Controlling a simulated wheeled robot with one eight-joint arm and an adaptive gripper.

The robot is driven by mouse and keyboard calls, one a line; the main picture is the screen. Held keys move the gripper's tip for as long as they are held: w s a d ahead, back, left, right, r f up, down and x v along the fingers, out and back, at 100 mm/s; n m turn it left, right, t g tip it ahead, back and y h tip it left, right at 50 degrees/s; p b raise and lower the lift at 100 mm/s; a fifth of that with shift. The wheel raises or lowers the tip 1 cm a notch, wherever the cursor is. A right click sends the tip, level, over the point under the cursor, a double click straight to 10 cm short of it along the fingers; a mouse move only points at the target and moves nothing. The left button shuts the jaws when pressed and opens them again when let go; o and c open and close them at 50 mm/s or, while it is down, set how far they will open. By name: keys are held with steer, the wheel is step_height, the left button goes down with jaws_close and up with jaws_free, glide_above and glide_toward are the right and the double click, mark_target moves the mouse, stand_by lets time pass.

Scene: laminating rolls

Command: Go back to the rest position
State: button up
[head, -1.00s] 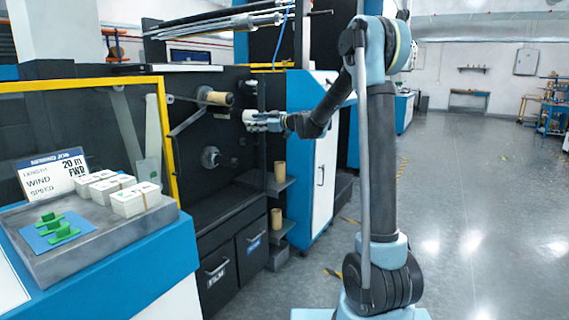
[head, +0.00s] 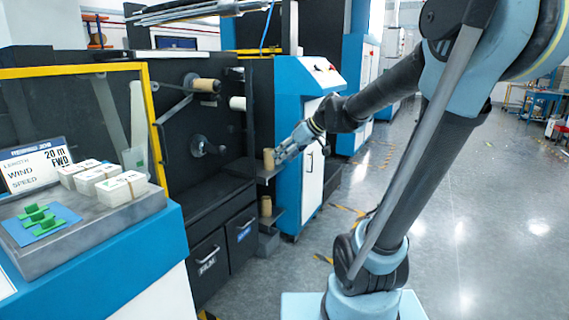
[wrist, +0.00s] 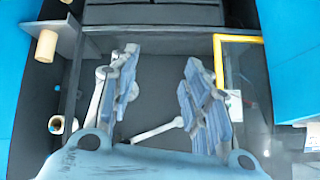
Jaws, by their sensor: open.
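My gripper (head: 288,149) is at the end of my bent arm, in front of the blue and white cabinet in the head view. In that view it overlaps the area just right of the upper cardboard core (head: 268,158) on a small shelf; I cannot tell whether they touch. In the wrist view my gripper (wrist: 160,75) has its two blue-grey fingers spread apart. Nothing is held between them, and a dark machine surface lies beyond.
The dark winding machine (head: 222,142) carries a brown roll (head: 206,86) and a white roll (head: 237,103). A lower core (head: 266,206) stands below. The blue and white cabinet (head: 313,175) is close to my gripper. Open grey floor (head: 490,235) lies to the right.

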steer(key=s+d+f+m+g+h, duration=0.1)
steer(key=s+d+f+m+h, duration=0.3)
steer(key=s+d+f, duration=0.4)
steer(key=s+d+f+m+g+h, duration=0.1)
steer(key=s+d+f+m+h, duration=0.2)
steer(key=s, duration=1.2)
steer(key=d+f+m, duration=0.2)
steer(key=d+f, duration=0.3)
steer(key=d, duration=0.2)
steer(key=shift+d+f+h, duration=0.35)
steer(key=shift+d+h, duration=0.05)
steer(key=shift+w+f+g, duration=0.2)
steer(key=shift+w+g, duration=0.1)
steer(key=shift+w, duration=0.1)
steer(key=shift+c, duration=0.3)
steer(key=shift+c, duration=1)
steer(key=shift+a, duration=0.2)
